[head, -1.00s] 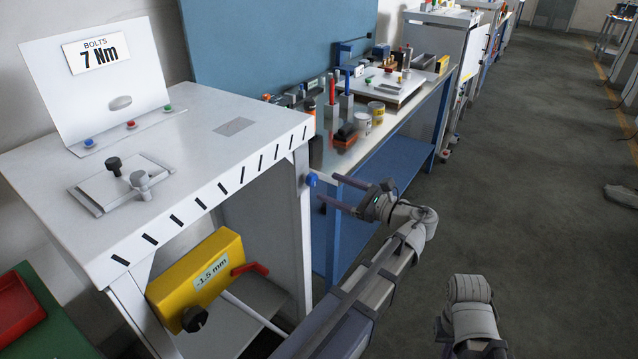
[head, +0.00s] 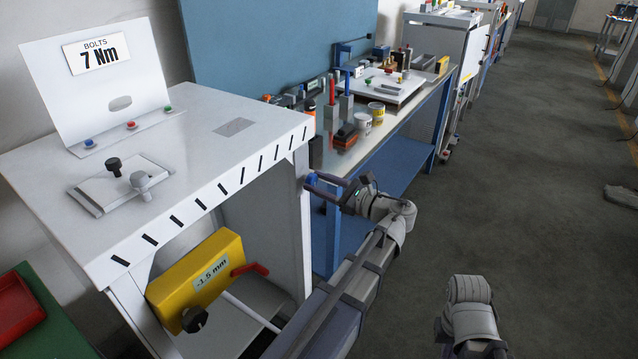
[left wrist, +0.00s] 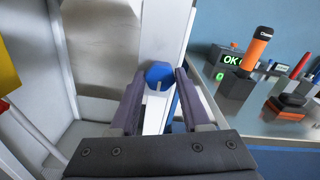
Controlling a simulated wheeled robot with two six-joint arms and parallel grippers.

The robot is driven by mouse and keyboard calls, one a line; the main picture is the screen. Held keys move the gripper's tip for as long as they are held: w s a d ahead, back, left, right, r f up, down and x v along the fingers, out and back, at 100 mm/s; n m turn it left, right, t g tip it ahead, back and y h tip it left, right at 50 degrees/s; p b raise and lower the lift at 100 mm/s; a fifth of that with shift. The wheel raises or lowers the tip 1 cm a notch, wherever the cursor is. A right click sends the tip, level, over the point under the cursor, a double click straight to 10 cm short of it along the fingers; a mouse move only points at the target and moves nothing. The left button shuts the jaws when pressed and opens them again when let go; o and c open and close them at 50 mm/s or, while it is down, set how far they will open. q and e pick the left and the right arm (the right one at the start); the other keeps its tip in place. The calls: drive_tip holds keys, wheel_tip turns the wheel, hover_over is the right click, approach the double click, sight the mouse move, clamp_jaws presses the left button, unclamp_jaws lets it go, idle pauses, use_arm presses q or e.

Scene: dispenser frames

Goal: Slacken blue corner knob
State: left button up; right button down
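The blue corner knob (head: 311,180) sits on the corner post of the white frame, just below the table top. In the left wrist view the knob (left wrist: 159,75) shows as a blue faceted disc with a pale mark at its lower edge. My left gripper (head: 312,184) is at the knob, and its two fingers (left wrist: 158,82) stand apart on either side of it. Whether the fingers touch the knob I cannot tell. My right gripper is not in view; only part of my right arm shows at the bottom of the head view.
The white table (head: 200,150) carries a clamp plate and a "7 Nm" sign panel (head: 95,55). A yellow "-1.5 mm" box (head: 195,278) hangs below its front edge. A blue workbench (head: 400,160) with tools stands close behind.

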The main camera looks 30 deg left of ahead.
use_arm(q)
clamp_jaws()
idle(0.3)
drive_tip(key=n, duration=0.4)
drive_tip(key=shift+n, duration=0.4)
drive_tip(key=n, duration=1)
drive_tip(key=shift+f, duration=0.1)
drive_tip(key=shift+n, duration=2.4)
